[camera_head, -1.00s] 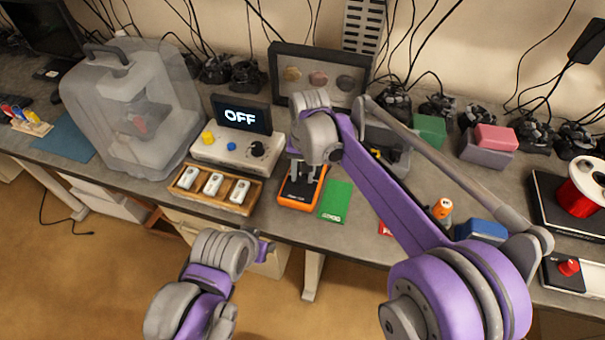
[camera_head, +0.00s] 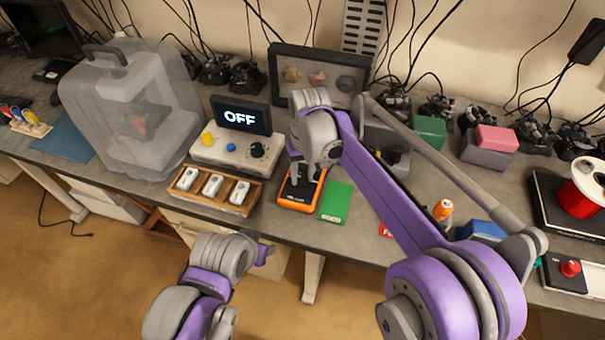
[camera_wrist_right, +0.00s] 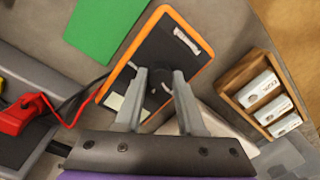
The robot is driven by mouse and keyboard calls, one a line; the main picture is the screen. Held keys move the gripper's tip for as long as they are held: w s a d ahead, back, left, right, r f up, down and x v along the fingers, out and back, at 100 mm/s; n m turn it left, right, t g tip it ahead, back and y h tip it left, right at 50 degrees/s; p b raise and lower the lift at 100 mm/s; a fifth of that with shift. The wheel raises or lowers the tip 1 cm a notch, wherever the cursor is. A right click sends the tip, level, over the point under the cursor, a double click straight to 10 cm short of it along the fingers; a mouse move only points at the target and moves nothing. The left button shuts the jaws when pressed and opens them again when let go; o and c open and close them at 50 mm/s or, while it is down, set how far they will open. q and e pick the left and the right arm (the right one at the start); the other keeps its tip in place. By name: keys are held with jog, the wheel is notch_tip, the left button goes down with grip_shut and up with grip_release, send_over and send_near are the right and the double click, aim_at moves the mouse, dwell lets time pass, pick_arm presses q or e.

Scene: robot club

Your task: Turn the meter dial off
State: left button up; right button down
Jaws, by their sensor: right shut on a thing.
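The meter (camera_head: 297,203) is a black handheld unit with an orange rim, lying face up near the front edge of the bench. The right wrist view shows its face (camera_wrist_right: 165,45) with a pale label at one end. Its dark round dial (camera_wrist_right: 158,88) sits between the fingers of my right gripper (camera_wrist_right: 160,78). My right gripper (camera_head: 304,178) is shut on the dial; the dial's pointer setting is too small to read. My left arm's end (camera_head: 262,253) hangs low in front of the bench, and its fingers cannot be made out.
Left of the meter are a wooden tray (camera_head: 180,194) of white pieces and a control box (camera_head: 205,157) whose screen (camera_head: 240,116) reads OFF. A green card (camera_head: 336,202) lies right of the meter. A red plug (camera_wrist_right: 15,116) with a red lead shows in the right wrist view.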

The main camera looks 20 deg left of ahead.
aim_at(305, 178)
jog(key=c, duration=0.5)
grip_release()
jog(key=shift+r, duration=0.1)
jog(key=r, duration=1)
jog(key=shift+w+d+r+p, duration=0.15)
jog(key=shift+d+r+p, duration=0.15)
jog(key=shift+r, duration=0.05)
